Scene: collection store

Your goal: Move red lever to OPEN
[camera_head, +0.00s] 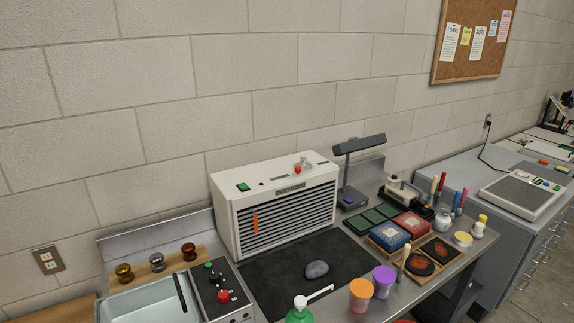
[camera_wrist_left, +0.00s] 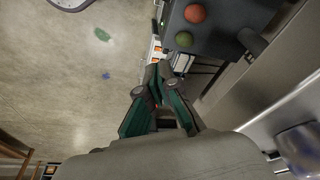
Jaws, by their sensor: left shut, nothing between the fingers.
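A white louvred unit (camera_head: 285,205) stands against the wall in the head view. A narrow orange-red upright piece (camera_head: 255,222) is on its front grille at the left, and a small red knob (camera_head: 297,168) is on its top. A dark control box (camera_head: 220,290) in front of it carries a red knob (camera_head: 223,296) and a green button. I cannot tell which of these is the red lever, and no OPEN label is readable. My left gripper (camera_wrist_left: 166,108) shows only in the left wrist view, shut and empty above the floor, apart from these things. My right gripper is out of view.
A grey stone (camera_head: 317,269) lies on a black mat (camera_head: 270,285) before the unit. A pale basin (camera_head: 150,300), stamps, a lamp (camera_head: 355,170), ink pads and orange and purple jars crowd the bench. In the wrist view, a dark surface holds red and green balls.

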